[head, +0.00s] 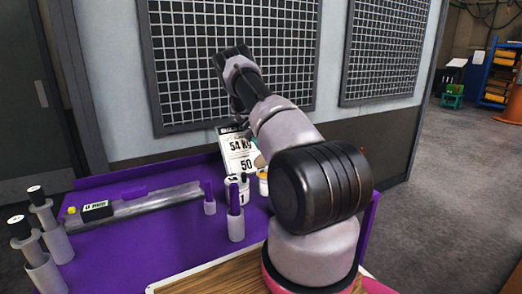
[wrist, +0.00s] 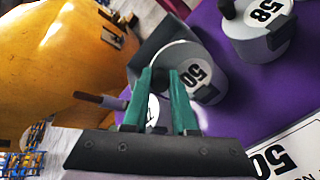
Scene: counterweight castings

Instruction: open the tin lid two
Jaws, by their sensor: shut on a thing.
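My gripper (wrist: 168,72) shows its green fingers in the wrist view, shut on a pale, curved-edged piece that looks like a tin lid. What it grips is mostly hidden between the fingertips. A pale round face marked 1 (wrist: 153,112) shows behind the fingers. In the head view, a small white tin marked 1 (head: 243,196) stands on the purple bench, with a tin with a yellow band (head: 263,182) beside it. My arm covers part of this area and my fingers cannot be made out there. I cannot read a 2 on any tin.
In the wrist view, grey castings marked 50 (wrist: 207,88) and 58 (wrist: 262,32) stand close by, with a large yellow surface (wrist: 55,50) at left. Grey posts (head: 45,245) stand at the purple bench's (head: 135,245) left.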

